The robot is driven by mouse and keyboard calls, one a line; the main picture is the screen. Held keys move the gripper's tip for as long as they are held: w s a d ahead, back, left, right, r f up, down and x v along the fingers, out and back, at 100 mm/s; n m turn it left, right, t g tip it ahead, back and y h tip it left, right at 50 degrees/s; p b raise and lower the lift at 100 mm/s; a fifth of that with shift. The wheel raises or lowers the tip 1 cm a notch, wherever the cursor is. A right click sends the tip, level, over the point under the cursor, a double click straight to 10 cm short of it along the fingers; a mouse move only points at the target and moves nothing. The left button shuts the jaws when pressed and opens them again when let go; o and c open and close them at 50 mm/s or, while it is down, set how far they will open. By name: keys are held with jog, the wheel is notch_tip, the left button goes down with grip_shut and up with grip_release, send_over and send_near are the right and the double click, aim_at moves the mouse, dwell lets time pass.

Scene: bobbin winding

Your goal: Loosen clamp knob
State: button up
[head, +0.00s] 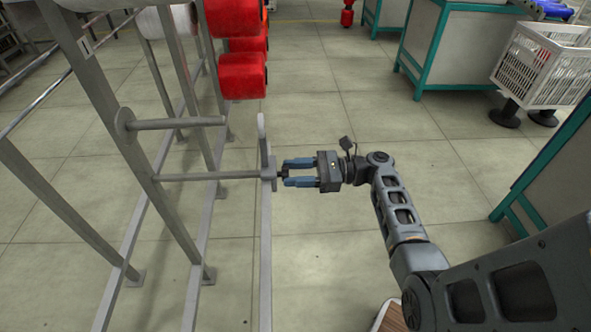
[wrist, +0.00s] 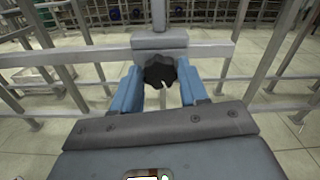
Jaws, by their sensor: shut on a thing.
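The clamp knob (wrist: 160,71) is a black lobed knob on a grey metal clamp piece (wrist: 159,42) in the wrist view. In the head view the knob (head: 284,172) is a small dark shape at the end of the rack's horizontal rod. My gripper (head: 285,173) reaches it from the right, with its two blue fingers on either side of it. In the wrist view my gripper (wrist: 160,76) has the knob between its fingertips. It is shut on the knob. The fingers partly hide the knob in the head view.
The grey metal rack (head: 115,125) with posts and rails fills the left. Red bobbins (head: 242,76) hang on it at the top. A white crate (head: 540,68) and green-framed tables (head: 455,45) stand at the right. The tiled floor (head: 330,95) between is clear.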

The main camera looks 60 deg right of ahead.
jog(key=shift+f+n+b, duration=0.15)
jog(key=shift+n+b, duration=2.95)
jog(key=shift+n, duration=2.15)
jog(key=shift+f+n+b, duration=0.15)
jog(key=shift+n+b, duration=3)
jog(key=shift+n, duration=2.15)
jog(key=shift+f+n+b, duration=0.15)
jog(key=shift+n+b, duration=2.95)
jog(key=shift+n, duration=2.15)
jog(key=o, duration=1.1)
jog(key=shift+r, duration=0.1)
jog(key=shift+c, duration=0.2)
